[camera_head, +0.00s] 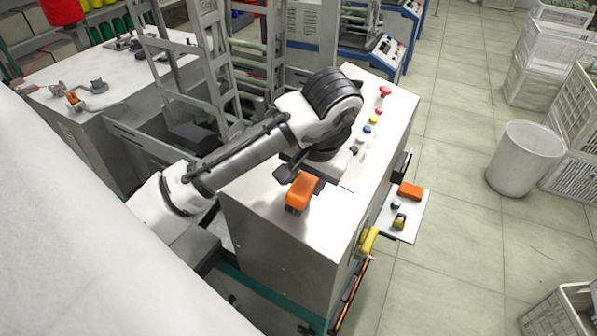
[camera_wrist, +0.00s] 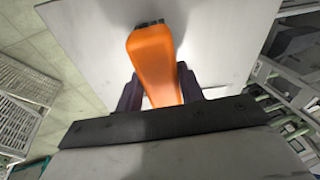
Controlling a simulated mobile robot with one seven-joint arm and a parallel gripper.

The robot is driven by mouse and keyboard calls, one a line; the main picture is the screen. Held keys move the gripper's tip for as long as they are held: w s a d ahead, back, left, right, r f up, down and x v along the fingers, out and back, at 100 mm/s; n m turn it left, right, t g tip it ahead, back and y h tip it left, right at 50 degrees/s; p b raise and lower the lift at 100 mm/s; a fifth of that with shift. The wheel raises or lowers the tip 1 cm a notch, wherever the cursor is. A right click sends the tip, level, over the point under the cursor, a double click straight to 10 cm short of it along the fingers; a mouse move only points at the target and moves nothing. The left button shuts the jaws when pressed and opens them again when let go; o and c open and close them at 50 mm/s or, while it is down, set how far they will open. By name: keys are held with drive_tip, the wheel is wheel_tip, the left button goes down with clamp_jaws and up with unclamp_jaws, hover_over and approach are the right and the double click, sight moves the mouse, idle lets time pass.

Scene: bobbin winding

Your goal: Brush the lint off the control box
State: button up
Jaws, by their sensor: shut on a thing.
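My gripper (camera_wrist: 158,88) is shut on an orange brush (camera_wrist: 152,58), with one dark finger on each side of it in the wrist view. Small dark bristles show at the brush's far end. In the head view the orange brush (camera_head: 301,190) is over the top of the pale metal control box (camera_head: 270,218), near its left front part. A shadow lies beside it; I cannot tell whether the bristles touch the surface. The control box's pale top (camera_wrist: 95,30) also fills the middle of the wrist view. I cannot make out any lint. My wrist hides part of the top.
A red button (camera_head: 385,92) and several smaller knobs stand along the box's right side. A side shelf (camera_head: 412,219) holds an orange block (camera_head: 410,191) and small parts. A yellow handle (camera_head: 369,240) juts from the front. A white bin (camera_head: 525,158) stands on open floor.

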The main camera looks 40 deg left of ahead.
drive_tip(key=shift+w+d+f, duration=0.15)
drive_tip(key=shift+d+f, duration=0.05)
drive_tip(key=shift+d, duration=0.75)
drive_tip(key=shift+w+d+f, duration=0.1)
drive_tip(key=shift+d+f, duration=0.15)
drive_tip(key=shift+d, duration=0.7)
drive_tip(key=shift+w+d+f, duration=0.15)
drive_tip(key=shift+d+f, duration=0.05)
drive_tip(key=shift+d, duration=0.75)
drive_tip(key=shift+w+d+f, duration=0.1)
drive_tip(key=shift+d+f, duration=0.15)
drive_tip(key=shift+d, duration=0.5)
drive_tip(key=shift+w+d+f, duration=0.1)
drive_tip(key=shift+d+f, duration=0.15)
drive_tip(key=shift+d, duration=0.45)
drive_tip(key=shift+r, duration=0.1)
drive_tip(key=shift+w+v, duration=0.2)
drive_tip(key=shift+v, duration=1.25)
drive_tip(key=shift+w+v, duration=0.15)
drive_tip(key=shift+v, duration=1.35)
drive_tip(key=shift+a, duration=0.1)
drive_tip(key=v, duration=0.3)
drive_tip(key=shift+w+a, duration=0.1)
drive_tip(key=shift+w, duration=0.1)
